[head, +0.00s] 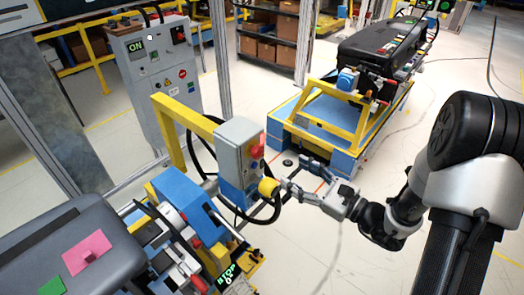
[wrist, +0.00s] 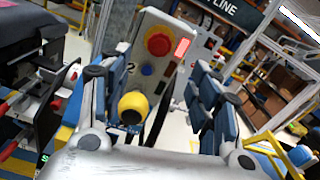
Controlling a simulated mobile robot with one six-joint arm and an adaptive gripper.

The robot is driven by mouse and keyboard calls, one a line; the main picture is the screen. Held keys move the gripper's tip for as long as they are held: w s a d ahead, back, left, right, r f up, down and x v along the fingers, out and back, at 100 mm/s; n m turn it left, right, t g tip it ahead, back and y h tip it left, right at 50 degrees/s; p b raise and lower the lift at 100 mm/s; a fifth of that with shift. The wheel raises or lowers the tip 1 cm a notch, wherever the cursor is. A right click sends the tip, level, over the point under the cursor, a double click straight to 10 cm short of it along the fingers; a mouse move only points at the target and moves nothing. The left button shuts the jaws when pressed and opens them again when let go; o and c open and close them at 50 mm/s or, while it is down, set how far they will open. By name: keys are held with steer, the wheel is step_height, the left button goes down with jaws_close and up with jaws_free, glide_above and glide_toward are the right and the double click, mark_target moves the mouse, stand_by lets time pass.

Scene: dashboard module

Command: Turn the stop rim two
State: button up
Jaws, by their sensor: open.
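A grey control box (head: 238,140) stands on a yellow post, and the wrist view shows it face-on (wrist: 170,22) with a "2" on it. Its red stop knob (wrist: 158,40) sits on a yellow ring near the top; the knob also shows in the head view (head: 257,152). Below it, a yellow round part with a dark face (wrist: 133,107) sticks out; it also shows in the head view (head: 268,187). My gripper (wrist: 160,72) is open and empty, its fingers apart on either side of the box's front. In the head view my gripper (head: 296,174) is right of the yellow part; contact is unclear.
A red lit square (wrist: 181,48) and a blue button (wrist: 147,70) are on the box. A dark cable loops below it. A blue-and-yellow cart (head: 312,125) stands behind, a grey dashboard module (head: 70,240) at front left. Floor right of the box is open.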

mark_target(261, 153)
steer(key=p+x, duration=0.1)
steer(key=x, duration=1.1)
steer(key=shift+w+a, duration=0.25)
steer(key=shift+a, duration=0.05)
steer(key=shift+c, duration=0.4)
steer(key=c, duration=1)
